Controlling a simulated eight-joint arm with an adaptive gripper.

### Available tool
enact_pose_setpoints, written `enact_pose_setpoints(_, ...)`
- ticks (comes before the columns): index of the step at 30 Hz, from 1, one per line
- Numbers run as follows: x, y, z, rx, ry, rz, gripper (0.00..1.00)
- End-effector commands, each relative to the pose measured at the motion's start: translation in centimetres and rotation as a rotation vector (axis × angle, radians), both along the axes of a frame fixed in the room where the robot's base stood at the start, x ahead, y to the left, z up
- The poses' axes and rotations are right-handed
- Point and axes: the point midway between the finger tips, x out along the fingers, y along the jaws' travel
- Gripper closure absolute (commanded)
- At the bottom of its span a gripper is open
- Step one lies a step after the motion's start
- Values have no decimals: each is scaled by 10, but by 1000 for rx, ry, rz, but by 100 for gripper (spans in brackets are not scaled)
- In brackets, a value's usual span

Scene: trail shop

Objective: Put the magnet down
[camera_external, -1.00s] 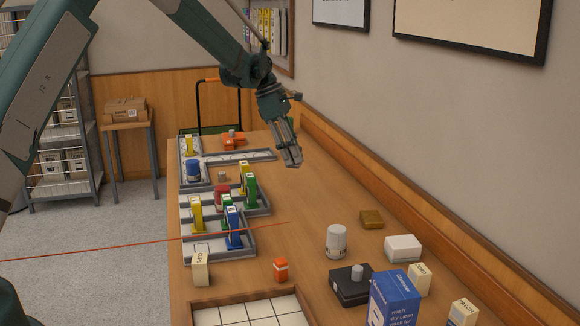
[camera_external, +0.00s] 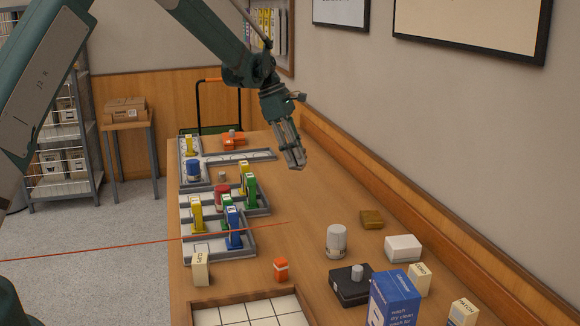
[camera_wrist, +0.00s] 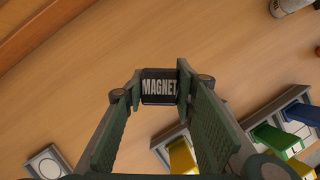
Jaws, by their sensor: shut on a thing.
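The magnet (camera_wrist: 160,87) is a small dark block with "MAGNET" in pale letters on its face. In the wrist view it sits between the fingertips of my gripper (camera_wrist: 158,92), which is shut on it. In the external view my gripper (camera_external: 295,160) points down over the bare far right part of the wooden table (camera_external: 300,215). The magnet is mostly hidden by the fingers there. I cannot tell whether it touches the table.
Grey sectioned trays (camera_external: 252,245) with coloured upright pieces stand along the table's left side. An orange object (camera_external: 235,139) is at the far end. A white-capped jar (camera_external: 336,241), a black box (camera_external: 350,286) and a blue box (camera_external: 394,299) stand nearer. A wooden ledge runs along the right wall.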

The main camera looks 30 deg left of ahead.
Motion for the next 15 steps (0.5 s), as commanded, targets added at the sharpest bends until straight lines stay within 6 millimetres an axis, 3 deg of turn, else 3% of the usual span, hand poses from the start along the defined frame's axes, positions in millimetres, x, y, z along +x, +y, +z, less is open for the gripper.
enact_pose_setpoints(9,-62,-66,3,0,0,-114,87)
enact_pose_setpoints(15,-96,-96,4,0,1,-173,87)
